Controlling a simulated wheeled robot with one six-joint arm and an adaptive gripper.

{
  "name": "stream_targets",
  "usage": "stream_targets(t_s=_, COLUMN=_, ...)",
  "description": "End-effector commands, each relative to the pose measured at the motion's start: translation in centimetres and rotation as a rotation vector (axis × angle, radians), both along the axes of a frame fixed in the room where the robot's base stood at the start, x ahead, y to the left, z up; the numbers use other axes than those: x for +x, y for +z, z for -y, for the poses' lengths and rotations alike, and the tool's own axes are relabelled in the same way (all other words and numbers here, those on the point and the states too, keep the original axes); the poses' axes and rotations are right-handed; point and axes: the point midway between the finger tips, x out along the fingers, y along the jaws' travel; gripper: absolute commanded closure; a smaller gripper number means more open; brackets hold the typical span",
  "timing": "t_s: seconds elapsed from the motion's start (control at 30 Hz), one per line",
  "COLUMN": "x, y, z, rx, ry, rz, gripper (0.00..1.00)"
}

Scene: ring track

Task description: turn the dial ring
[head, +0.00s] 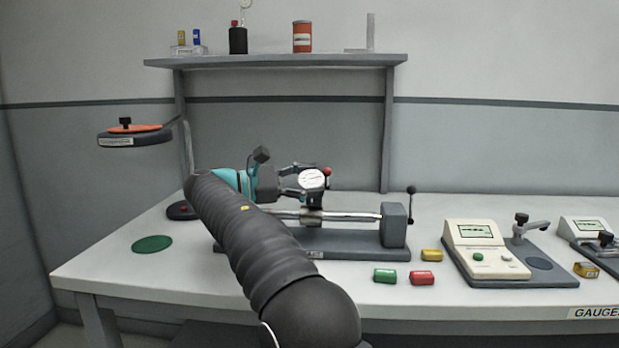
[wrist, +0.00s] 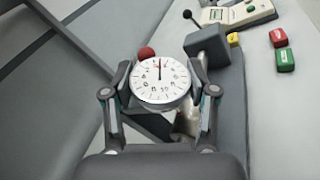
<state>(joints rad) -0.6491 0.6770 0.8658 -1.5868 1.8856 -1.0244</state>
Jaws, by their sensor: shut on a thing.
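The dial gauge has a round white face with numbers and a hand, and its rim is the dial ring (wrist: 161,82). It also shows in the head view (head: 314,179), with a red knob (wrist: 146,53) beside it. The gauge stands on a bar (head: 350,216) of a grey bench fixture. My gripper (wrist: 160,92) has a finger on each side of the ring and is shut on it. In the head view my gripper (head: 308,182) reaches the gauge from the left. My arm hides the left part of the fixture.
A grey end block (head: 394,225) with an upright lever stands right of the gauge. Green (head: 385,275), red (head: 422,278) and yellow (head: 431,255) blocks lie in front of it. A beige instrument (head: 484,250) is further right. A shelf (head: 280,62) runs above, and a lamp-like disc (head: 135,141) hangs at left.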

Motion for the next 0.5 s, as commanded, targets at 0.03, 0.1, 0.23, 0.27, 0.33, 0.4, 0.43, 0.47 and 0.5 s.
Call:
stream_targets(t_s=0.03, x=0.05, y=-0.05, z=-0.01, rx=0.012, ry=-0.016, rz=0.002, gripper=0.77)
stream_targets(t_s=0.1, x=0.06, y=-0.05, z=-0.01, rx=0.025, ry=-0.034, rz=0.002, gripper=0.77)
stream_targets(t_s=0.23, x=0.03, y=-0.05, z=0.0, rx=0.044, ry=-0.063, rz=0.003, gripper=0.77)
stream_targets(t_s=0.27, x=0.04, y=-0.03, z=0.01, rx=0.048, ry=-0.068, rz=0.003, gripper=0.77)
stream_targets(t_s=0.33, x=0.02, y=-0.07, z=0.0, rx=0.054, ry=-0.079, rz=0.002, gripper=0.77)
stream_targets(t_s=0.4, x=0.0, y=-0.05, z=0.02, rx=0.06, ry=-0.088, rz=0.003, gripper=0.77)
stream_targets(t_s=0.43, x=0.01, y=-0.04, z=0.02, rx=0.062, ry=-0.09, rz=0.003, gripper=0.77)
stream_targets(t_s=0.47, x=0.0, y=-0.02, z=0.03, rx=0.063, ry=-0.092, rz=0.003, gripper=0.77)
stream_targets(t_s=0.5, x=0.0, y=-0.01, z=0.03, rx=0.065, ry=-0.094, rz=0.004, gripper=0.77)
